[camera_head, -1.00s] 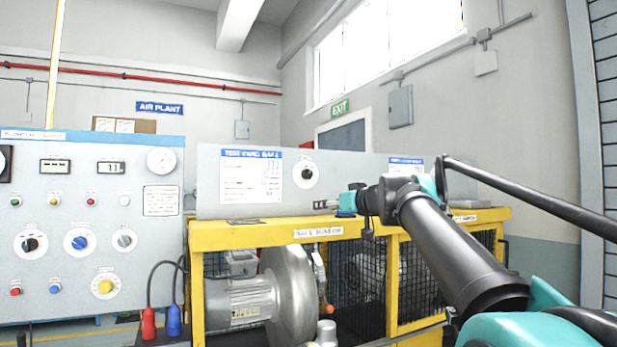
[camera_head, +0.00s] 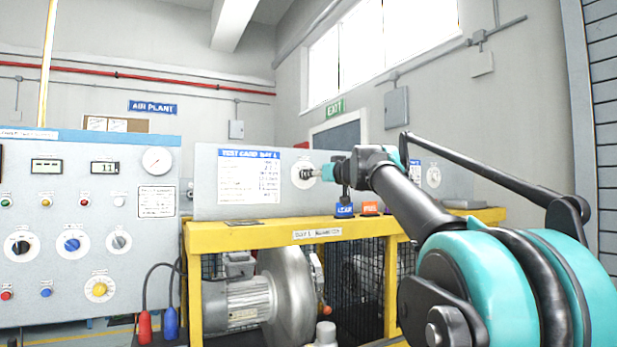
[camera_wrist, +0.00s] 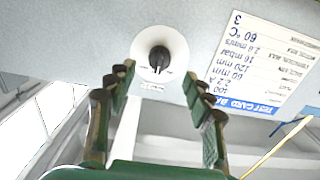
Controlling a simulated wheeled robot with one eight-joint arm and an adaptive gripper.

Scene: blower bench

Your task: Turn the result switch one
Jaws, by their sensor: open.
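The result switch is a dark knob on a white round plate (camera_head: 303,163), on the grey panel right of the test card. In the wrist view the switch (camera_wrist: 159,57) shows upside down, with its knob between my two fingers in the picture. My gripper (camera_head: 316,173) is at the switch in the head view and overlaps its right side. The wrist view shows my gripper (camera_wrist: 157,82) with its fingers spread and nothing held. I cannot tell whether the fingertips touch the plate. The pointer's exact setting is too small to read.
The blue-headed test card (camera_head: 249,176) is beside the switch. A blue block (camera_head: 344,210) and an orange block (camera_head: 370,208) stand on the yellow frame (camera_head: 270,234) below my arm. A second dial (camera_head: 433,175) is farther right. A control panel (camera_head: 80,270) stands left.

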